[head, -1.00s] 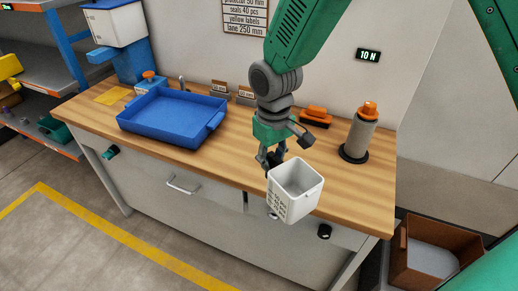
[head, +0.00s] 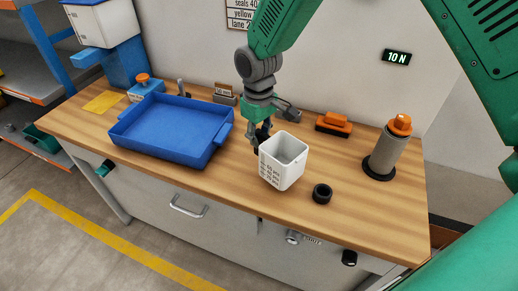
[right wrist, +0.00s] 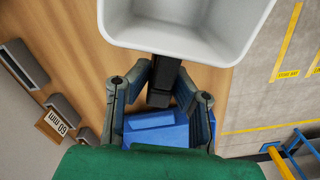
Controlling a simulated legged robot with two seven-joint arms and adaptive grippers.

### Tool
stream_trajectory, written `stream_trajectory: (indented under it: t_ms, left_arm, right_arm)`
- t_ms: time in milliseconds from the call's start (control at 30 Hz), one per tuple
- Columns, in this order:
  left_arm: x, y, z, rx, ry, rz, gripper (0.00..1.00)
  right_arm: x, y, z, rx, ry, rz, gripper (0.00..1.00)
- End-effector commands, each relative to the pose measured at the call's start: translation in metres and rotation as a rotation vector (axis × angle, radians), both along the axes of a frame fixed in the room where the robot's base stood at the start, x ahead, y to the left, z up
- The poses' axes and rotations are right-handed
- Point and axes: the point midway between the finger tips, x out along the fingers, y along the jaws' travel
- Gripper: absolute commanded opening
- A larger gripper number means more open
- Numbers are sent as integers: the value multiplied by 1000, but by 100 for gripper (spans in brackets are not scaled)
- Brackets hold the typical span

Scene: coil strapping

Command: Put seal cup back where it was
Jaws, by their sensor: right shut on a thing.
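The seal cup (head: 270,171) is a white, square, open-topped cup with dark print on its front. In the head view it is upright at the middle of the wooden bench, over or on the top; I cannot tell if its base touches. My right gripper (head: 262,136) is shut on it from the back left side. In the right wrist view the cup (right wrist: 185,42) fills the top, looks empty inside, and a dark tab sits between my fingers (right wrist: 160,88). My left gripper is not in view.
A blue tray (head: 165,133) lies left of the cup on the bench (head: 222,190). A black ring (head: 322,193) sits close to its right. An orange-topped grey cylinder (head: 385,155) and an orange block (head: 333,124) stand farther right. Bare wood lies in front.

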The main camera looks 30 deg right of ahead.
Motion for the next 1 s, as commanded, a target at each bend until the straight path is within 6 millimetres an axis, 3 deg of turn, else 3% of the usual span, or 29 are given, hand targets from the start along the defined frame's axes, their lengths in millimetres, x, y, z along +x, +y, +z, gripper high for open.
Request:
stream_trajectory:
  t_ms: [333,700,733,767,1000]
  left_arm:
    - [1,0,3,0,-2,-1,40]
    - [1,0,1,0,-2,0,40]
    - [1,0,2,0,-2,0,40]
    - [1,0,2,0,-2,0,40]
    - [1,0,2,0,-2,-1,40]
  right_arm:
    - [-1,7,-36,-7,0,0,0]
    - [0,3,-43,-3,0,0,0]
    - [0,2,-43,-2,-1,0,24]
    - [0,1,-43,-2,-1,0,35]
    - [0,3,-42,-3,0,0,38]
